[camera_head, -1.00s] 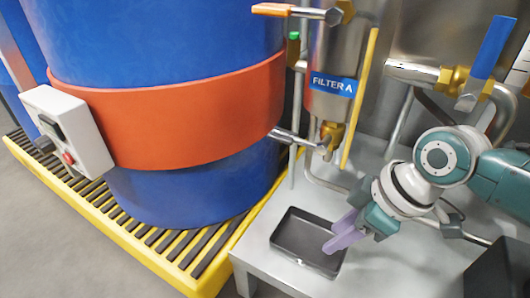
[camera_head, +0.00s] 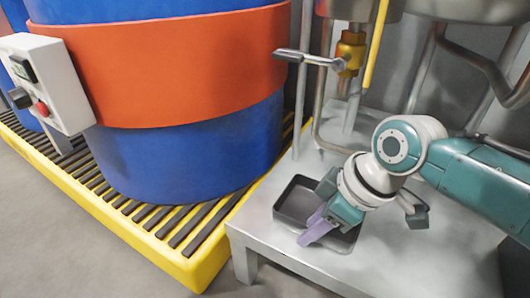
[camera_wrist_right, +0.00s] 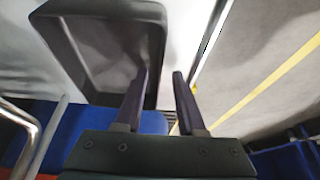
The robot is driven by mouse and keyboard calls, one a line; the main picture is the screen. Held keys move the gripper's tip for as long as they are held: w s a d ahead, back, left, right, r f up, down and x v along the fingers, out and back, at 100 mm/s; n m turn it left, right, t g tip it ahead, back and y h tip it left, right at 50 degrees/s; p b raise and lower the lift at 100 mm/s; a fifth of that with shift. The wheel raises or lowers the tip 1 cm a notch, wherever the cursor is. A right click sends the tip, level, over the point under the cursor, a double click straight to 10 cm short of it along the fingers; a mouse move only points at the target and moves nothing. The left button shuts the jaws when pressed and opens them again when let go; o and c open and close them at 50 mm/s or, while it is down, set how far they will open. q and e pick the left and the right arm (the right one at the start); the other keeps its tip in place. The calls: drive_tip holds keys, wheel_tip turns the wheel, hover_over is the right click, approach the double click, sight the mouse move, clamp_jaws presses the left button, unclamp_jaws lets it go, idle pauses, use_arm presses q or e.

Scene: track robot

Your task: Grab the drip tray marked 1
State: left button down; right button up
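In the right wrist view, the tray (camera_wrist_right: 95,8) fills the upper left. The two dark fingers of my right gripper (camera_wrist_right: 162,80) stand apart there, one over the tray's inside and one outside its side wall. Whether they touch the wall I cannot tell. My left gripper is not in view.
The steel stand (camera_head: 290,254) has free room right of the tray. Pipes and a valve (camera_head: 350,50) rise behind it. The blue drum (camera_head: 190,150) with its orange band stands left on a yellow-edged grate (camera_head: 203,270).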

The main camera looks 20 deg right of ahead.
clamp_jaws()
idle(1.4)
